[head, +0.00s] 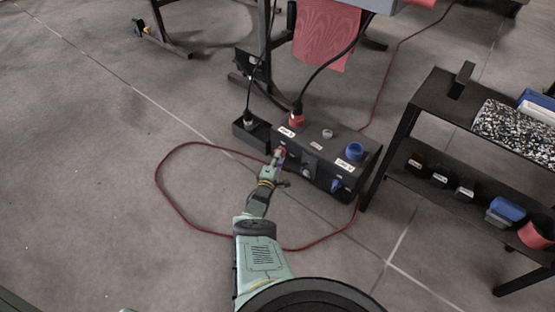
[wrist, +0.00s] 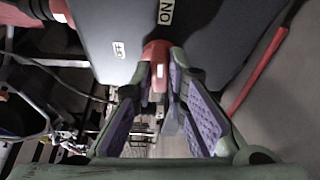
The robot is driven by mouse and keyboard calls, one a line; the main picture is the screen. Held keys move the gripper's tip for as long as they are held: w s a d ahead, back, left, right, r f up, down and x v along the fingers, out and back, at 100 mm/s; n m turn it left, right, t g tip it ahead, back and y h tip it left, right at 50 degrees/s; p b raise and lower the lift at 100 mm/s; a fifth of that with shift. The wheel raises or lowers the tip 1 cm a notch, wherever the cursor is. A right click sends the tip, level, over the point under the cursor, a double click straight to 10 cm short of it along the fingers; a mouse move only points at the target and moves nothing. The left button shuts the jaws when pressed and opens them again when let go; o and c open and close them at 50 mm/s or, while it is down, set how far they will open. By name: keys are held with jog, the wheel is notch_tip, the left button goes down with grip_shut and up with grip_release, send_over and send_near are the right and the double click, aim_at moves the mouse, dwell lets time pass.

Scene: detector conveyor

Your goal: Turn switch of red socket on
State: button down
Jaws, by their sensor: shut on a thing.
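The black power box (head: 345,143) sits on the floor with several sockets and switches on it. A red socket with a plug (head: 297,120) is on its top left, with a thick black cable rising from it. The red switch (head: 280,152) is on the box's near left face. My gripper (head: 275,162) reaches it from the front. In the wrist view the purple-padded fingers of my gripper (wrist: 160,78) are shut on the red switch (wrist: 155,50), which partly shows between the fingertips. A label reading "ON" (wrist: 166,12) is beside it on the box. The switch's exact angle is hard to tell.
A red cable (head: 160,180) loops on the floor around my arm. A black shelf (head: 400,150) holding parts stands close on the right. Open floor lies left.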

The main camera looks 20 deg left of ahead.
jog(key=shift+f+m+b, duration=0.1)
jog(key=shift+m+b, duration=0.2)
jog(key=shift+m, duration=0.2)
jog(key=c, duration=1.6)
grip_release()
